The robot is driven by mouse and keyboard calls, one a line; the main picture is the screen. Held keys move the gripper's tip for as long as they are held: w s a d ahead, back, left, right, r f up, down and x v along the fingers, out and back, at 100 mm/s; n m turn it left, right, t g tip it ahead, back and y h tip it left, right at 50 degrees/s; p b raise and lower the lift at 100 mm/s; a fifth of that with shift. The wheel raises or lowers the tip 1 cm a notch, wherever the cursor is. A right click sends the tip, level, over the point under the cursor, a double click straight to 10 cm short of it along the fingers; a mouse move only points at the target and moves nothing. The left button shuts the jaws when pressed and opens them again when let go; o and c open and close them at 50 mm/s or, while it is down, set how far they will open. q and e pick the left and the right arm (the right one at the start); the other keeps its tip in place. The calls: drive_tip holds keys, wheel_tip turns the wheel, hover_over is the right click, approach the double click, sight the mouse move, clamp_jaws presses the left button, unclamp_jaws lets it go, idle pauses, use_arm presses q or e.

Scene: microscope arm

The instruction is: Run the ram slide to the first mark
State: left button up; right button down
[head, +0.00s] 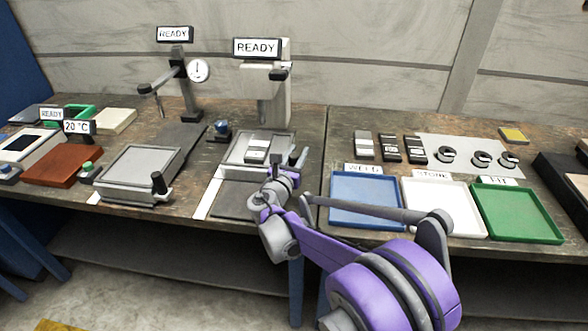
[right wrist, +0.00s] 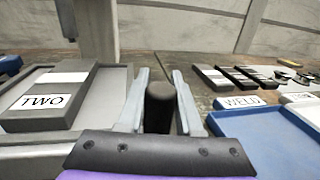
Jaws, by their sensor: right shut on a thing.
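The grey slide (head: 233,158) sits on a dark base (head: 237,203) under the right READY column (head: 270,95). A grey block with a white band (head: 257,149) lies on it; in the right wrist view this block (right wrist: 45,103) reads TWO. A black upright handle (right wrist: 160,108) stands at the slide's right side. My right gripper (head: 290,165) is at the slide's right front corner. In the right wrist view its fingers (right wrist: 160,90) stand either side of the handle and are shut on it. The first mark cannot be made out. My left gripper is out of view.
A similar slide (head: 135,165) with its own black handle (head: 158,183) stands to the left, beside a dial gauge stand (head: 182,80). Blue (head: 366,222), white and green trays lie to the right, with several weights behind them. A white strip (head: 207,198) edges the dark base.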

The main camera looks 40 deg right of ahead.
drive_tip(key=shift+w+d, duration=0.4)
drive_tip(key=shift+d, duration=0.05)
drive_tip(key=c, duration=0.6)
unclamp_jaws()
drive_tip(key=shift+s+a, duration=0.1)
drive_tip(key=v, duration=1)
drive_tip(key=shift+s+a+p, duration=0.15)
drive_tip(key=shift+a+p, duration=0.15)
drive_tip(key=shift+p, duration=0.1)
